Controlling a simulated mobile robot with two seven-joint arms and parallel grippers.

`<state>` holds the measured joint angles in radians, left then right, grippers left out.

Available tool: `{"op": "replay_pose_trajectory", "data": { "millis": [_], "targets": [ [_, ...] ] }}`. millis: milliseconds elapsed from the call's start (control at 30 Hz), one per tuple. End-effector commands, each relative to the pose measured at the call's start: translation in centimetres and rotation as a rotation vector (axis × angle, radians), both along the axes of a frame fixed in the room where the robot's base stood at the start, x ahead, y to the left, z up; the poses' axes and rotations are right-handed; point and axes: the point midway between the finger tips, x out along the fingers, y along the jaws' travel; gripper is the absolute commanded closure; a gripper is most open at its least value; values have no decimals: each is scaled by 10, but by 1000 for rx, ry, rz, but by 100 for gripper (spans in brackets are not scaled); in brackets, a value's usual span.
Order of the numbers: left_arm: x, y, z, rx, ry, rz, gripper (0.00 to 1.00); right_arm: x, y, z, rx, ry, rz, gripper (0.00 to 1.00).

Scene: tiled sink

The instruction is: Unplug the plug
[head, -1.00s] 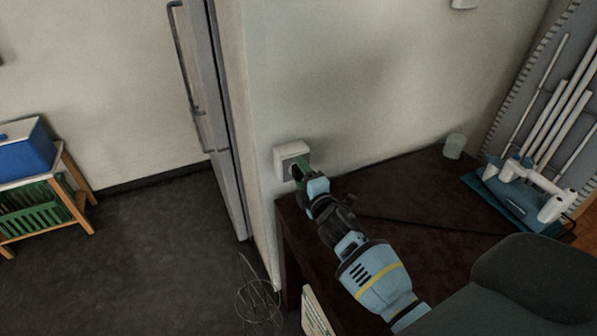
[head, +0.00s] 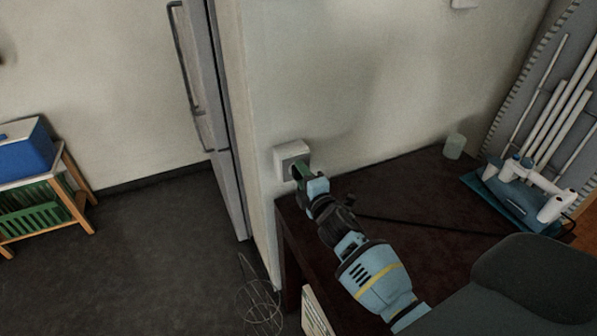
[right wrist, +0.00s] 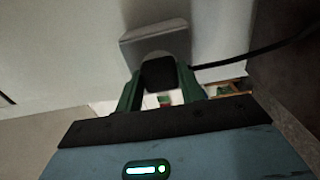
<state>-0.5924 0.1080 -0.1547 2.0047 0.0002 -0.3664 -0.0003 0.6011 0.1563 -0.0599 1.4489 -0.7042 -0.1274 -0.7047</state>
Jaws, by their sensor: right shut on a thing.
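A white wall socket (head: 287,158) sits on the wall beside the dark counter. My right gripper (head: 301,171) reaches to its face and is shut on the plug. In the right wrist view, the green fingers of my right gripper (right wrist: 158,88) stand on either side of the black plug (right wrist: 158,74). The socket (right wrist: 155,38) is right behind it. I cannot tell how deep the plug sits in the socket. In the head view the fingers hide the plug. My left gripper is not in view.
A black cord (head: 410,224) runs over the dark counter (head: 400,185). A small cup (head: 454,146) and a teal rack with white parts (head: 515,190) stand at the right. A fridge door (head: 215,120) is left of the wall edge. A wire basket (head: 262,308) is on the floor.

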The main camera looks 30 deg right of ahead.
Motion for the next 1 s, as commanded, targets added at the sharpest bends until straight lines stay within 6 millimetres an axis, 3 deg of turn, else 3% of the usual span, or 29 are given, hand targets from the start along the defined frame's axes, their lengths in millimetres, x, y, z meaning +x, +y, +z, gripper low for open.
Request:
{"op": "replay_pose_trajectory", "data": {
  "millis": [133,1000],
  "targets": [
    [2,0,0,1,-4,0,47,0,0,0,0,0,0,99],
    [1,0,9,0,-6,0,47,-26,2,1,0,-1,0,99]
  ]
}}
